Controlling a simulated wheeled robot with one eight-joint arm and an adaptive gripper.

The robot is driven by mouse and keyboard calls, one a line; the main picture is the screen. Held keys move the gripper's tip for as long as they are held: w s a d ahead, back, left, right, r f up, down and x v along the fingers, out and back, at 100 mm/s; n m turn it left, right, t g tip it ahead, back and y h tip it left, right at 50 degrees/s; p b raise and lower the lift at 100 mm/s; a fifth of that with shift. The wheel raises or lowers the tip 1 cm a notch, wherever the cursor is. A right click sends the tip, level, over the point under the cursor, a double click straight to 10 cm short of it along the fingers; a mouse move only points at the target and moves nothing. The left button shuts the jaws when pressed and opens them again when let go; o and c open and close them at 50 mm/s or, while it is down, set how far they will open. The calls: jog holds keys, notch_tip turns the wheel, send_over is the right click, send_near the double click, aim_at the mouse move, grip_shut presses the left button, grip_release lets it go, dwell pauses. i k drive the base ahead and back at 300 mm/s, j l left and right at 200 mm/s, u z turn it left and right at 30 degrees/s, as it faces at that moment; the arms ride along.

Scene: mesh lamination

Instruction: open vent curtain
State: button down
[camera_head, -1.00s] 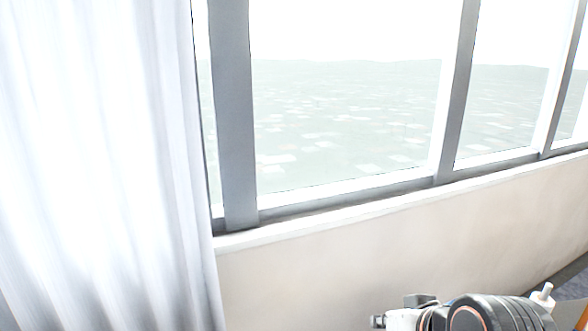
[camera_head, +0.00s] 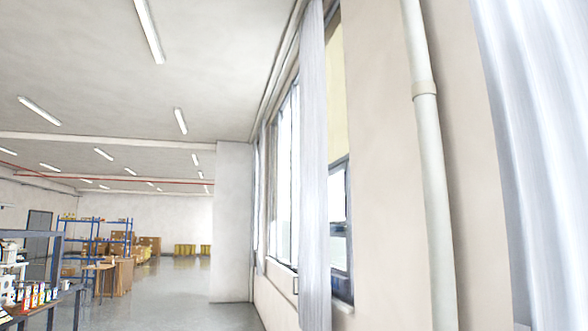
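A pale grey-white curtain (camera_head: 313,170) hangs in long vertical folds beside the window (camera_head: 285,175) on the right-hand wall. Part of the window shows on both sides of it. A second, nearer curtain (camera_head: 545,130) hangs at the right edge and is cut off by the frame. I cannot tell which of them is the vent curtain. My gripper is not in view.
A vertical pipe (camera_head: 433,190) runs down the wall between the two curtains. Blue shelving (camera_head: 93,238) with boxes and a workbench (camera_head: 40,285) with small items stand at the left. The grey floor (camera_head: 180,290) between bench and wall is clear.

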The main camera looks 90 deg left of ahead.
aim_at(314, 301)
jog(key=u, duration=2.95)
jog(key=i+j+u, duration=0.5)
jog(key=i+j, duration=0.35)
jog(key=i+j+u, duration=0.1)
jog(key=i+j, duration=0.15)
jog(key=i, duration=0.45)
jog(key=i+j+u, duration=0.15)
jog(key=i, duration=0.55)
jog(key=i+j+u, duration=0.1)
jog(key=i+j, duration=0.15)
jog(key=i, duration=0.45)
jog(key=i+j+z, duration=0.1)
jog(key=i+z, duration=0.2)
jog(key=i, duration=1.8)
